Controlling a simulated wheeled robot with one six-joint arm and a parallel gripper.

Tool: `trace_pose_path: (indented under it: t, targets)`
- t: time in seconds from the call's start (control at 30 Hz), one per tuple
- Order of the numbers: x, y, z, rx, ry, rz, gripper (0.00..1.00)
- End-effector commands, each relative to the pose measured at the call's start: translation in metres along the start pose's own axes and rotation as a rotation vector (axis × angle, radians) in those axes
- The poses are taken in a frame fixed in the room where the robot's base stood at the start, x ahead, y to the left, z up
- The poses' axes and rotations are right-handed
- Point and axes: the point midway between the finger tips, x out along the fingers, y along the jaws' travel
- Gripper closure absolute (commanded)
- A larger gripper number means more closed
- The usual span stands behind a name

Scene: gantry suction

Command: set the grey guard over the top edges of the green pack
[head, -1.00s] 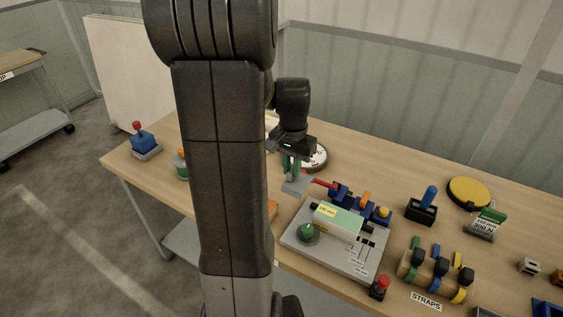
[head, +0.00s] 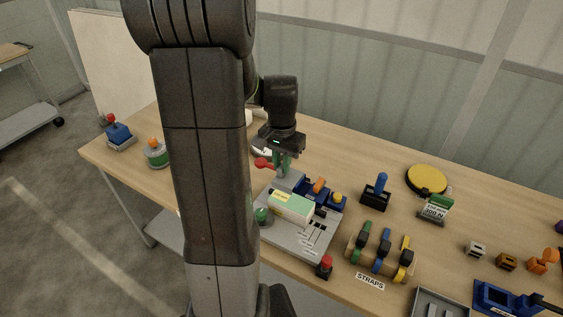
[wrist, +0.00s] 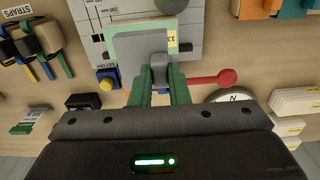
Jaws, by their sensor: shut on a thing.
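The grey guard (head: 287,181) hangs below my gripper (head: 283,163), which is shut on its upright grip. In the wrist view, the green fingers of my gripper (wrist: 160,86) flank the grip, and the flat guard (wrist: 142,50) extends beyond it. The green pack (head: 291,206), a pale box with a green top and yellow label, lies on a grey fixture plate (head: 298,239). The guard is just behind the pack in the head view. In the wrist view it covers much of the pack (wrist: 112,46). I cannot tell whether they touch.
A red-ended lever (head: 262,163) sticks out close to the guard. Blue blocks with orange and yellow knobs (head: 338,198) stand right of the pack. A green knob (head: 262,215) is at its left. A strap rack (head: 381,252) stands further right. A red button (head: 325,264) is at the plate's front corner.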

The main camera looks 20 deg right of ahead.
Motion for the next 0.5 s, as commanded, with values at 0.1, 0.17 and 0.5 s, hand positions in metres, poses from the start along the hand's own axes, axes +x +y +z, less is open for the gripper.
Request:
trace_pose_path:
  t: [0.1, 0.17, 0.5]
  targets:
    - [0.006, 0.0, 0.0, 0.0, -0.001, 0.0, 1.0]
    - [0.01, 0.0, 0.0, 0.0, -0.001, 0.001, 1.0]
    - [0.042, 0.0, 0.0, 0.0, -0.001, 0.0, 1.0]
